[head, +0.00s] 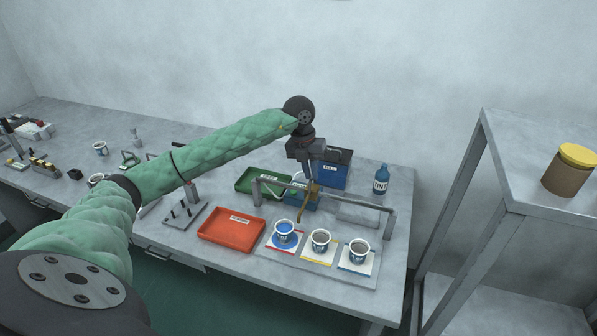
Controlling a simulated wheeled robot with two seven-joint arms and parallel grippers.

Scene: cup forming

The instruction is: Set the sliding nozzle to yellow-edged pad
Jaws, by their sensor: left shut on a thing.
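The sliding nozzle (308,204) is a brass-coloured piece hanging on a grey rail frame (347,198). My left gripper (314,184) is shut on the nozzle's upper part, which the fingers partly hide. The nozzle's tip shows near the right rim of the cup on the red-edged pad (268,246), left of the yellow-edged pad (311,259). A white cup (321,243) stands on the yellow-edged pad. Another cup (357,254) stands on the blue-edged pad (345,266). My right gripper is out of view.
An orange tray (231,230) lies left of the pads. A green tray (254,180), a blue bin (334,171) and a blue bottle (381,180) stand behind. A metal shelf (530,165) with a yellow-lidded jar (569,172) stands at the right. The frame's posts flank the cups.

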